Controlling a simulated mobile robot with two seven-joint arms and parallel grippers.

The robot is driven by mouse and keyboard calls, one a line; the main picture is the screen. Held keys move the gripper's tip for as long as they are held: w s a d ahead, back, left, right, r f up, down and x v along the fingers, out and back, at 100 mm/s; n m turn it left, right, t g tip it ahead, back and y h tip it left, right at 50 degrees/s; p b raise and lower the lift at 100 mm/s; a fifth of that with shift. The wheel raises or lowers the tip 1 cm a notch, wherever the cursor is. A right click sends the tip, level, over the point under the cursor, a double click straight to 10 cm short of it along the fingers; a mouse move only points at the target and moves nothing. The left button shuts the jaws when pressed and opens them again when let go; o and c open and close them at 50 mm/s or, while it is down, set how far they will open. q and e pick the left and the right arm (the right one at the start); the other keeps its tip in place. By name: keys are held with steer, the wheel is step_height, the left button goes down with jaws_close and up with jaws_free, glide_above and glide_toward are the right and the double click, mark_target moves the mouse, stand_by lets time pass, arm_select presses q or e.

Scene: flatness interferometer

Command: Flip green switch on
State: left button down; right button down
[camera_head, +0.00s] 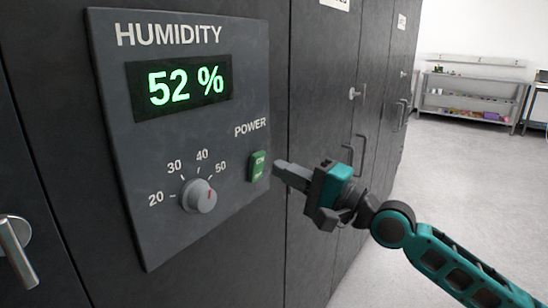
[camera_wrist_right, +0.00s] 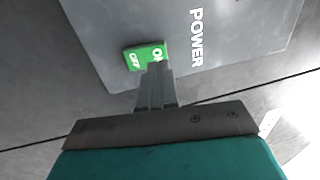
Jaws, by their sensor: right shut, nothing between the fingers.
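The green switch (camera_head: 258,166) is a small rocker with ON at its top and OFF at its bottom, set under the word POWER on a grey humidity panel (camera_head: 120,150). My right gripper (camera_head: 278,168) is shut and empty, with its fingertips just right of the switch in the head view. In the right wrist view the fingertips (camera_wrist_right: 157,70) overlap the ON end of the green switch (camera_wrist_right: 140,57). I cannot tell whether they touch it. The lit display (camera_head: 185,86) reads 52 %. My left gripper is not in view.
A grey dial (camera_head: 198,196) sits left of the switch on the panel. A metal door handle (camera_head: 16,250) is at the lower left. Dark cabinet doors with handles (camera_head: 357,155) run behind my right gripper. Open floor (camera_head: 450,170) lies to the right.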

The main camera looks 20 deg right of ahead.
mark_target(260, 158)
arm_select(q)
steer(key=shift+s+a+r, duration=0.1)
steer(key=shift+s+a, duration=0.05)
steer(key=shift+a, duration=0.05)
arm_select(e)
steer(key=shift+x, duration=1.5)
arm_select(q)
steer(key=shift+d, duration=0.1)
arm_select(e)
steer(key=shift+w+a+r+p, duration=0.15)
steer(key=shift+w+p, duration=0.05)
steer(key=shift+p, duration=0.3)
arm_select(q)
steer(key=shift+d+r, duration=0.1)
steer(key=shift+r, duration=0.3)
